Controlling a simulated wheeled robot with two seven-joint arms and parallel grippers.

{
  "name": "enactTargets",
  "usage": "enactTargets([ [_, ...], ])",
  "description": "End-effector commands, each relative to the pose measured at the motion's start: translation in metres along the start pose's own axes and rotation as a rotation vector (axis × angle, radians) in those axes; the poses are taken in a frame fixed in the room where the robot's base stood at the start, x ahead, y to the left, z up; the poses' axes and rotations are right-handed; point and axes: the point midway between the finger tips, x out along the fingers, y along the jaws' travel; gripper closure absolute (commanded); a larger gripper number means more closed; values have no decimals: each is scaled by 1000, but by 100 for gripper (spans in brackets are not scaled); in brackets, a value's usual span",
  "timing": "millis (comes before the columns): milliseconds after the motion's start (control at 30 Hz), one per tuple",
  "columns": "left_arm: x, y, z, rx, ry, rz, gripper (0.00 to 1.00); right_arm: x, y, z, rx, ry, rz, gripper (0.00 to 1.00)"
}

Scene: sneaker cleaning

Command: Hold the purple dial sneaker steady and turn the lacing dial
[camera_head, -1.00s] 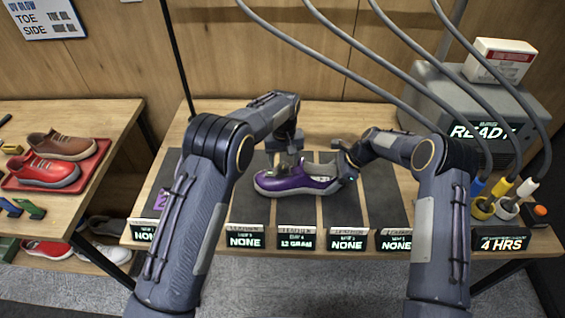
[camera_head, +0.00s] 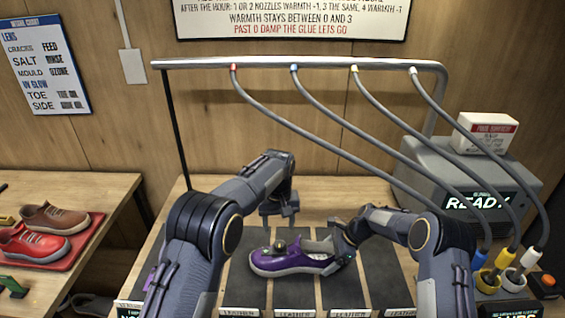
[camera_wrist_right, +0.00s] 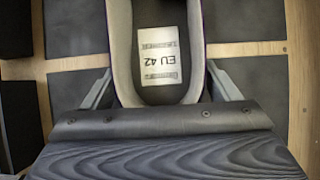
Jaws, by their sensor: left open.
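The purple sneaker (camera_head: 290,262) stands upright on a dark strip of the bench, toe to the left, with a white sole edge and grey lining. Its round dark lacing dial (camera_head: 279,245) sits on top of the front part. My left gripper (camera_head: 280,216) is open and empty, above and behind the dial, clear of the shoe. My right gripper (camera_head: 340,251) is at the heel, its fingers against both sides. In the right wrist view the heel, with an "EU 42" insole label (camera_wrist_right: 159,57), lies between the two fingers. The far side of the shoe is hidden.
A grey machine (camera_head: 455,180) reading READY stands at the back right. Hoses hang from an overhead rail (camera_head: 300,64) to coloured nozzles (camera_head: 488,282) at right. A red tray (camera_head: 84,238) with red and brown shoes is on the left table. Label blocks line the front edge.

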Motion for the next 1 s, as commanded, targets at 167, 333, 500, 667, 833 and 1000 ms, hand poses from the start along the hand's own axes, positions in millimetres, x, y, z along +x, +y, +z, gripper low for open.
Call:
enactTargets([
  [167,0,0,0,0,0,0,44,-1,-1,0,0,0,-2,7],
  [333,0,0,0,0,0,0,44,-2,-1,0,0,1,-3,7],
  [500,0,0,0,0,0,0,44,-17,-1,0,0,1,-4,7],
  [667,0,0,0,0,0,0,44,-49,-2,0,-1,1,-6,7],
  [833,0,0,0,0,0,0,44,-85,-1,0,-1,1,-5,7],
  [1000,0,0,0,0,0,0,44,-110,-1,0,0,1,-4,7],
])
